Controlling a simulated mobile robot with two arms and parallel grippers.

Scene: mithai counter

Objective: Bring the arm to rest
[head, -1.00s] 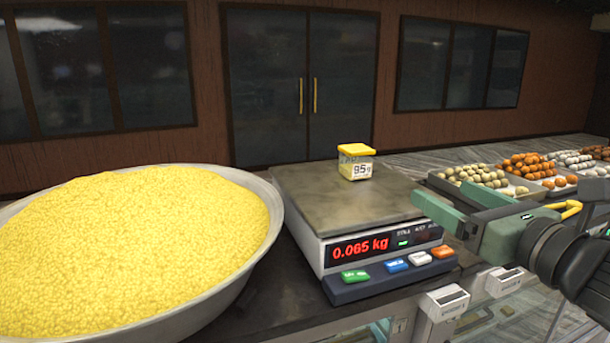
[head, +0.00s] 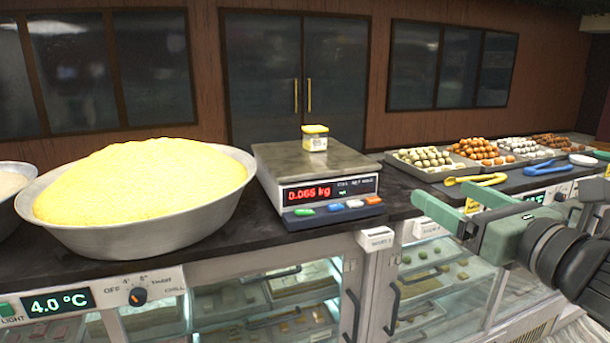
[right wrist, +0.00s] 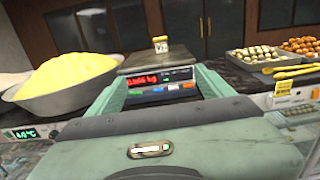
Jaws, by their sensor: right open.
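My right gripper (head: 445,206) is at the right of the head view, in front of the counter. Its green jaws are open with nothing between them. In the right wrist view the open jaws (right wrist: 160,95) frame the scale from a distance. A small yellow-lidded tub (head: 315,138) stands upright on the plate of the scale (head: 275,162), apart from the gripper. The scale's red display reads about 0.065 kg. My left gripper is in neither view.
A wide metal bowl (head: 130,238) heaped with yellow grains stands left of the scale. Trays of round sweets (head: 425,172) and yellow tongs (head: 475,180) lie to the right, with blue tongs (head: 545,168) beyond. A glass display case (head: 260,300) forms the counter front.

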